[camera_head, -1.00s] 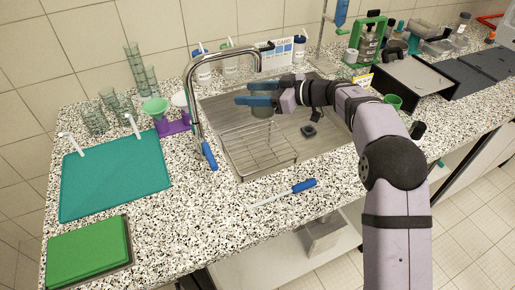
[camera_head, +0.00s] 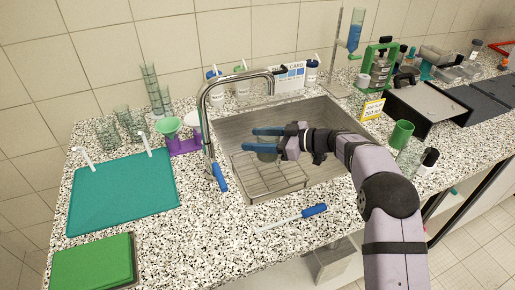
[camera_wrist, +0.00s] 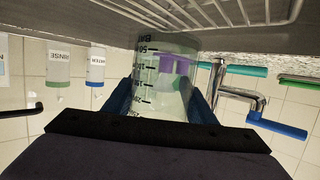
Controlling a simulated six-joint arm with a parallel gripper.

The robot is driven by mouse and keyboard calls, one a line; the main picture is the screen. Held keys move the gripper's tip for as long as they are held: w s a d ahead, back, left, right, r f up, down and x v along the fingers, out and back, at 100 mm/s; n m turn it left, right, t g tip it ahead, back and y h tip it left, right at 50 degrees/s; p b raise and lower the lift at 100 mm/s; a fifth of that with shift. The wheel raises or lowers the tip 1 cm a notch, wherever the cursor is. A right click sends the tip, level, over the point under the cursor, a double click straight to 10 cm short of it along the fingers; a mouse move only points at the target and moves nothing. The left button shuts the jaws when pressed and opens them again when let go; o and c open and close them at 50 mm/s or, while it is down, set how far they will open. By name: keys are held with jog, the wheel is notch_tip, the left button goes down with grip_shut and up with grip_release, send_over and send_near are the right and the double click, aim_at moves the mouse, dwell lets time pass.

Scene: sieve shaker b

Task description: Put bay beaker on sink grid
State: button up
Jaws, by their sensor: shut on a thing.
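The bay beaker (camera_head: 267,153) is a clear glass beaker with dark volume marks, seen close in the wrist view (camera_wrist: 158,75). My gripper (camera_head: 268,138) is shut on it, with one blue finger on each side. The wrist picture is upside down, so the beaker's base points at the wire sink grid (camera_wrist: 225,14). In the head view the grid (camera_head: 268,184) lies in the steel sink and the beaker is over its back part. I cannot tell whether the base touches the wires.
The faucet (camera_head: 205,125) arches over the sink just left of my gripper. A blue-handled tool (camera_head: 313,210) lies on the front counter. A green cup (camera_head: 401,134) stands right of the sink. Labelled wash bottles (camera_head: 243,90) stand behind.

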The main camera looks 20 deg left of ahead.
jog(key=shift+f, duration=1.85)
jog(key=shift+f, duration=0.15)
jog(key=o, duration=1.2)
jog(key=shift+o, duration=0.2)
jog(key=shift+d+r, duration=0.2)
jog(key=shift+d, duration=0.1)
jog(key=b+v, duration=0.1)
jog(key=v, duration=1)
jog(key=shift+d+r, duration=0.1)
jog(key=shift+d, duration=0.15)
